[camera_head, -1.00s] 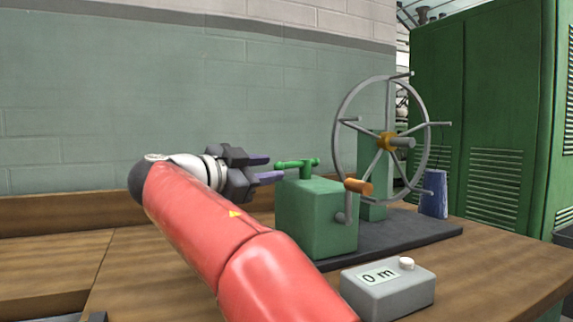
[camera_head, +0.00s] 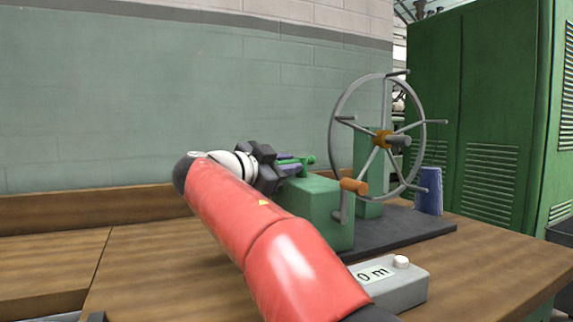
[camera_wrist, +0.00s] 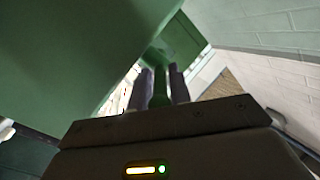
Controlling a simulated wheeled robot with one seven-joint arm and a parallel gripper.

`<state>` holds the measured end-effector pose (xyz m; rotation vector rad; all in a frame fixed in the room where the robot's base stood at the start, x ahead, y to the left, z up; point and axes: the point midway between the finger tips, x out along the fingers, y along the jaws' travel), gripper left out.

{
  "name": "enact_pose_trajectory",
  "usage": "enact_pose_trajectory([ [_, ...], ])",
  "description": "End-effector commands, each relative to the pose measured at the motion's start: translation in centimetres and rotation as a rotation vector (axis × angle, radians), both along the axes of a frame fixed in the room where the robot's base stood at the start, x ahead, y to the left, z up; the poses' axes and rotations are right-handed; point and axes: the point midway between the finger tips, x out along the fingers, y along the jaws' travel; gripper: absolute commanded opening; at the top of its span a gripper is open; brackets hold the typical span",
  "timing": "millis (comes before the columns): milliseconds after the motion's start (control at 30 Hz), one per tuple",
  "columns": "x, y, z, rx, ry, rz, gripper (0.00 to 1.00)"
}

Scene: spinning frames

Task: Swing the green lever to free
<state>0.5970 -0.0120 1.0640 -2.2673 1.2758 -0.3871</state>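The green lever (camera_head: 309,160) is a short bar with a rounded end on top of the green gear box (camera_head: 322,210). My gripper (camera_head: 291,161) reaches in from the left at the height of the lever, over the box's top. Its two purple-grey fingers lie on either side of the lever bar. In the wrist view the lever (camera_wrist: 160,88) shows between the fingers of my gripper (camera_wrist: 162,84), with little or no gap on either side. The fingers hide most of the bar in the head view.
A large spoked wheel (camera_head: 334,110) with an orange-handled crank (camera_head: 354,186) stands right of the lever. A blue cone (camera_head: 430,190) is behind it. A grey counter box (camera_head: 392,290) reading "0 m" sits in front.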

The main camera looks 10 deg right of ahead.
Motion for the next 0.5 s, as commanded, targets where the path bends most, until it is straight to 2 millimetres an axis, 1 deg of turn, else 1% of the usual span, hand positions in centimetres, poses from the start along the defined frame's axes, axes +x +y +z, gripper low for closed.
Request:
enact_pose_trajectory([
  [33, -0.01, 0.01, 0.0, 0.0, 0.0, 0.0, 0.05],
  [67, -0.01, 0.01, 0.01, 0.0, 0.0, 0.0, 0.01],
  [100, -0.02, 0.01, 0.01, 0.0, 0.0, 0.0, 0.0],
  [333, -0.05, -0.02, -0.09, 0.001, 0.0, 0.004, 0.0],
  [500, -0.36, -0.29, -0.7, 0.005, -0.002, 0.069, 0.0],
])
